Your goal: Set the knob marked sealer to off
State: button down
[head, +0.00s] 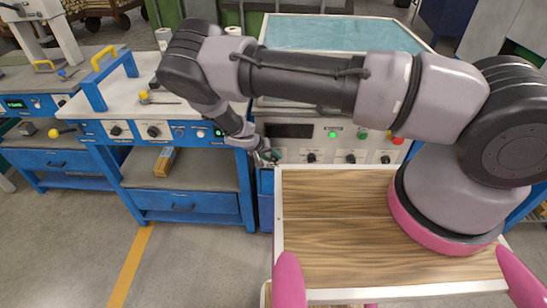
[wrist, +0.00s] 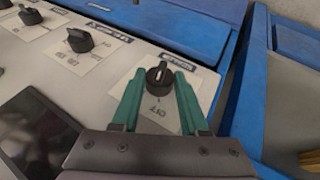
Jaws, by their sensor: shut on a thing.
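The black knob (wrist: 158,80) sits on a white label plate on the machine's front panel. A blue label above it in the wrist view is upside down and too blurred to read surely. The word OFF is printed below the knob, towards my gripper's palm. The knob's white pointer line is on its upper part, facing away from OFF. My gripper (wrist: 158,78) has its green fingers on both sides of the knob and is shut on it. In the head view my gripper (head: 268,157) is at the panel's left end, hiding this knob.
More knobs (wrist: 78,40) stand along the same panel (head: 300,150). A dark display (head: 288,130), a green button (head: 333,135) and a red button (head: 396,140) are above them. A blue workbench (head: 180,170) stands to the left. A wooden top (head: 340,240) lies in front of the panel.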

jog(key=shift+a+f+n+h, duration=0.1)
jog(key=shift+a+n+h, duration=0.05)
jog(key=shift+h, duration=0.45)
jog(key=shift+a+f+n+h, duration=0.1)
jog(key=shift+n+h, duration=0.05)
jog(key=shift+h, duration=0.75)
jog(key=shift+c, duration=2.1)
grip_release()
jog(key=v, duration=1)
jog(key=shift+s+a+r, duration=0.25)
